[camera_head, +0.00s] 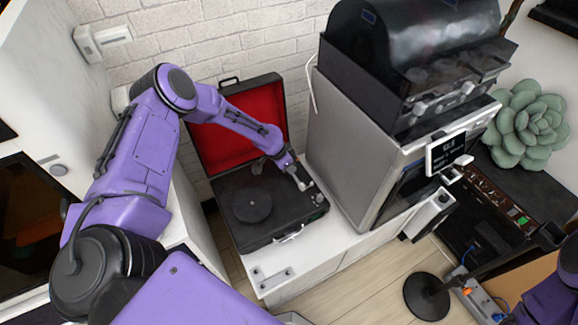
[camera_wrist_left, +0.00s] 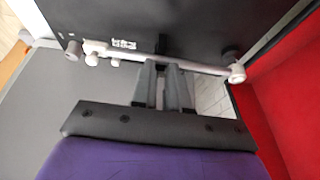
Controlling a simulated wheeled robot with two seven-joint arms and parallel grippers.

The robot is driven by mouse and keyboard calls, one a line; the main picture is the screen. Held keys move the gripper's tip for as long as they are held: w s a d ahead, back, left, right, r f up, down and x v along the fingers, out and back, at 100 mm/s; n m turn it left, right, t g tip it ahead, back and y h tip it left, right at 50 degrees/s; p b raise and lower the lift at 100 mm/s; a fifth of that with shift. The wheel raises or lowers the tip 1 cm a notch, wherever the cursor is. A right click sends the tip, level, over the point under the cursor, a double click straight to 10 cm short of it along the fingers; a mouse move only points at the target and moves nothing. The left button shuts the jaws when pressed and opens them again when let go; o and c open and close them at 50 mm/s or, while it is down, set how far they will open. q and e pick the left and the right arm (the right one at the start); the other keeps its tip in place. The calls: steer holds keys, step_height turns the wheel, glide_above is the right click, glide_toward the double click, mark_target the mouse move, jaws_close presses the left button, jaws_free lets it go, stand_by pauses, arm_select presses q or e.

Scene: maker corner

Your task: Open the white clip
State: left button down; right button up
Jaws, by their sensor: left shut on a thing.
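The black record player (camera_head: 245,215) stands open on a white cabinet, its red-lined lid raised at the back. A pale tonearm (camera_wrist_left: 125,54) runs across the player's deck in the left wrist view. A small white piece (camera_wrist_left: 95,48), which looks like the white clip, sits at the tonearm near its left end. My left gripper (camera_head: 302,184) reaches down over the right side of the deck. In the left wrist view its fingers (camera_wrist_left: 163,68) are shut on the tonearm, right of the white piece; their tips hide part of the rod. My right gripper is out of view.
A grey machine (camera_head: 345,150) with a black drum on top stands close to the right of the record player. The red lid (camera_head: 235,120) rises behind my left forearm. A black round stand base (camera_head: 427,296) is at the lower right. The white cabinet's front end (camera_head: 300,265) is mostly clear.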

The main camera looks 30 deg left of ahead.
arm_select(q)
steer(key=shift+w+d+r+g+y+b, duration=0.1)
steer(key=shift+w+d+g+y+b, duration=0.15)
steer(key=shift+g+y+b, duration=0.4)
steer(key=shift+w+g+y+b, duration=0.25)
steer(key=shift+g+b, duration=0.1)
steer(key=shift+g, duration=0.5)
steer(key=g+b, duration=0.1)
steer(key=g+y+b, duration=0.1)
steer(key=b, duration=0.1)
steer(key=shift+w+d+r, duration=0.1)
steer(key=shift+w+d, duration=0.2)
steer(key=shift+w+r+g+y+b, duration=0.15)
steer(key=shift+g+y+b, duration=0.15)
steer(key=shift+g+b, duration=0.25)
steer(key=c, duration=1.1)
jaws_free()
steer(key=shift+r, duration=0.1)
